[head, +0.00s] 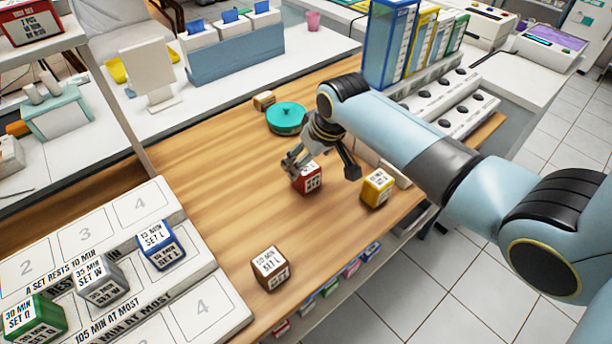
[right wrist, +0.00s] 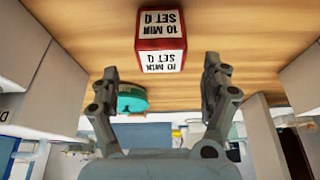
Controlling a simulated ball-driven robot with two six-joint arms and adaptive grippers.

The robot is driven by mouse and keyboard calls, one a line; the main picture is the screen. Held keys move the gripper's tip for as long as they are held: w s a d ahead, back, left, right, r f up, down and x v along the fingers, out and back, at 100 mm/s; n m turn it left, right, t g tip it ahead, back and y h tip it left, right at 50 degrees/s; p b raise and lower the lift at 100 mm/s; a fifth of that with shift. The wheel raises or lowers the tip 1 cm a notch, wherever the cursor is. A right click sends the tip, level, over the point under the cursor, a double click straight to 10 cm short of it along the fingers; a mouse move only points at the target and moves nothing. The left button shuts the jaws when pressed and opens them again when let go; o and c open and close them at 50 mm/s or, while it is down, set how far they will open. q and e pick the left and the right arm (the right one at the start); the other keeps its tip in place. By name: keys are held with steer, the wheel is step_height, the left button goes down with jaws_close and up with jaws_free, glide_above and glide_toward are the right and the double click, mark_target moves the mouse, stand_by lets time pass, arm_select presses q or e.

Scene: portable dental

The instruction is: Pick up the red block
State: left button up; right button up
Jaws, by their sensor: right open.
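The red block (head: 307,178) stands on the wooden counter in the head view, with white labels on it. In the right wrist view the red block (right wrist: 161,40) shows labels reading "10 MIN SET Q" and lies beyond the fingertips, roughly centred between them. My right gripper (head: 322,168) is open above and around the block's place in the head view; its fingers (right wrist: 162,75) are spread apart and empty in the right wrist view. I cannot tell whether a finger touches the block. My left gripper is not in view.
A yellow block (head: 377,188) stands close to the right of the red one. A brown block (head: 271,268) is nearer the front edge. A teal round container (head: 286,118) and a small tan block (head: 264,100) sit behind. A numbered rack (head: 205,311) holds blocks at left.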

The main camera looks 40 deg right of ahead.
mark_target(308, 168)
steer(key=f, duration=0.4)
steer(key=shift+w+a, duration=0.1)
steer(key=shift+w, duration=0.1)
steer(key=shift+w+f, duration=0.2)
steer(key=shift+f, duration=0.3)
steer(key=c, duration=1.3)
